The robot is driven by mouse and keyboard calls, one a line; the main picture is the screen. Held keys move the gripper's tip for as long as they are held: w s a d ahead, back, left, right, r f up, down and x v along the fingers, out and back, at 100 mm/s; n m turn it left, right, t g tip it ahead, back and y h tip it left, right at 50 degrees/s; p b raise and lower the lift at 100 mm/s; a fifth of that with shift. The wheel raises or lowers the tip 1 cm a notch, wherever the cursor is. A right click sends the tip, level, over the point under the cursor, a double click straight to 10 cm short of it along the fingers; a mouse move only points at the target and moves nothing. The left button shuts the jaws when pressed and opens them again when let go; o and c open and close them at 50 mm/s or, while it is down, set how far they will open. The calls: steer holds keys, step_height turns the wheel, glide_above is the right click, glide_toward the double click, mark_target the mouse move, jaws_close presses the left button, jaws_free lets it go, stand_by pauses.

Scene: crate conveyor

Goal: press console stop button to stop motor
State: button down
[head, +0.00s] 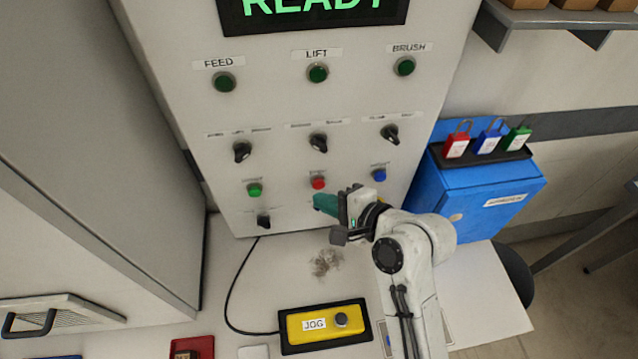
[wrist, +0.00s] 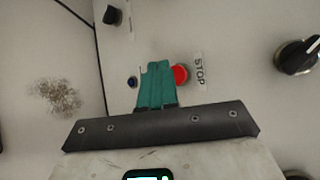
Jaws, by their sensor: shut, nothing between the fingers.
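The console (head: 290,110) is a pale upright panel with knobs, lamps and buttons. Its red stop button (head: 318,183) is in the lower middle of the panel, between a green button (head: 254,190) and a blue button (head: 380,175). In the wrist view the red button (wrist: 181,74) shows beside a STOP label (wrist: 199,70). My gripper (head: 318,202) is shut and empty, its teal fingers just below the red button in the head view. In the wrist view the fingertips (wrist: 157,66) overlap the button's left edge. I cannot tell whether they touch it.
A READY display (head: 315,8) glows green at the top. A yellow JOG box (head: 322,324) with a cable lies on the bench. A blue box (head: 485,195) with several padlocks is at right. A grey cabinet (head: 100,120) stands at left.

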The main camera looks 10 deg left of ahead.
steer(key=s+p, duration=0.1)
steer(key=s, duration=0.1)
steer(key=s+d+p, duration=0.1)
steer(key=s+p, duration=0.1)
steer(key=shift+s+d, duration=0.15)
steer(key=shift+s, duration=0.25)
stand_by(0.6)
steer(key=s+d+f+n+g+h, duration=0.1)
steer(key=s+d+f+n+h, duration=0.2)
steer(key=s+d+f, duration=0.35)
steer(key=s+d+f+n+g+h, duration=0.1)
steer(key=s+d+f+n+h, duration=0.15)
steer(key=d, duration=0.75)
steer(key=s+d+f+n+g+h+b, duration=0.1)
steer(key=s+d+n+g+h, duration=0.3)
steer(key=s+d, duration=0.9)
steer(key=s+f+h, duration=0.1)
steer(key=s, duration=0.1)
steer(key=shift+s, duration=0.3)
steer(key=shift+a+n+h, duration=0.1)
steer(key=shift+n+h, duration=0.15)
